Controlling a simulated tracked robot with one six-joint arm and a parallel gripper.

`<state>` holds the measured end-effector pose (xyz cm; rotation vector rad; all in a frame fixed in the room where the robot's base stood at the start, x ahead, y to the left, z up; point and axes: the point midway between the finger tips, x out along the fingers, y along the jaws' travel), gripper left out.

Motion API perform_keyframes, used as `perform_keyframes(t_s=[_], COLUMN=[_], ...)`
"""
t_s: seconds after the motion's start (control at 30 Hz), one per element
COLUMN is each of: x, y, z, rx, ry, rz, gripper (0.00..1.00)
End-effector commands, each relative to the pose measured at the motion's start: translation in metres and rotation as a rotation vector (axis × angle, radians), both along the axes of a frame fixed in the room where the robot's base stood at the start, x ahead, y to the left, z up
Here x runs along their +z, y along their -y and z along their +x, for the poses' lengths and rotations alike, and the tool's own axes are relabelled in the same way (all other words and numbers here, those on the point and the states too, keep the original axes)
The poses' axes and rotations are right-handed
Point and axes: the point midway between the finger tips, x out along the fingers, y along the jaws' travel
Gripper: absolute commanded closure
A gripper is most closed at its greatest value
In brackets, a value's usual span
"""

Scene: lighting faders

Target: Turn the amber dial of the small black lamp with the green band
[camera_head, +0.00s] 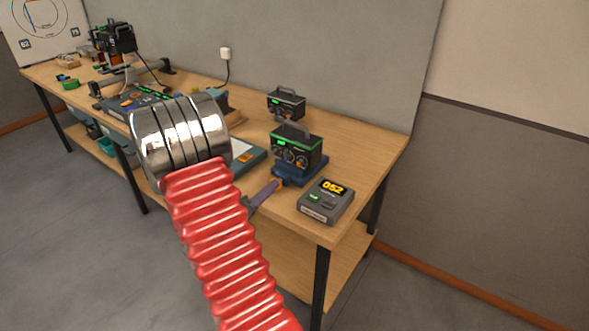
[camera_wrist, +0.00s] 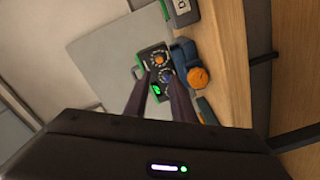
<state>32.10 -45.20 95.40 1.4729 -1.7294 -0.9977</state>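The small black lamp with the green band (camera_head: 297,147) stands on a blue base (camera_head: 308,172) near the right end of the bench. Its front has a green display and dials. In the wrist view the lamp (camera_wrist: 147,72) lies on its side in the picture, with an amber dial (camera_wrist: 160,61) above a blue-ringed dial (camera_wrist: 166,77). My gripper (camera_wrist: 156,82) is open, its two dark fingers pointing at the lamp front with a gap between them. I cannot tell whether they touch it. In the head view the arm hides most of the gripper; a purple finger (camera_head: 264,193) seems to show.
A similar black lamp (camera_head: 286,104) stands behind. A grey box (camera_head: 326,201) reading 052 sits at the front right corner. A large orange knob (camera_wrist: 199,76) on the blue base is right of the dials in the wrist view. Bare bench top (camera_head: 365,150) lies to the right.

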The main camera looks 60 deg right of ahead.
Motion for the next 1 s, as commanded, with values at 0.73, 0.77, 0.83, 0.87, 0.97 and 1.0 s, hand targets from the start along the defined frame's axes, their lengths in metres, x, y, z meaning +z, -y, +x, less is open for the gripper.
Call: perform_keyframes(t_s=[0.73,0.77,0.83,0.87,0.97,1.0], x=[0.000,0.000,0.000,0.000,0.000,0.000], y=[0.082,0.086,0.097,0.101,0.116,0.120], z=[-0.014,-0.015,-0.016,-0.017,-0.019,-0.020], rx=[-0.004,-0.004,-0.003,-0.003,-0.003,-0.002], ry=[0.000,0.000,0.001,0.000,0.000,0.000], rz=[0.000,0.000,0.000,0.001,-0.001,0.000], gripper=[0.77,0.77,0.77,0.77,0.77,0.77])
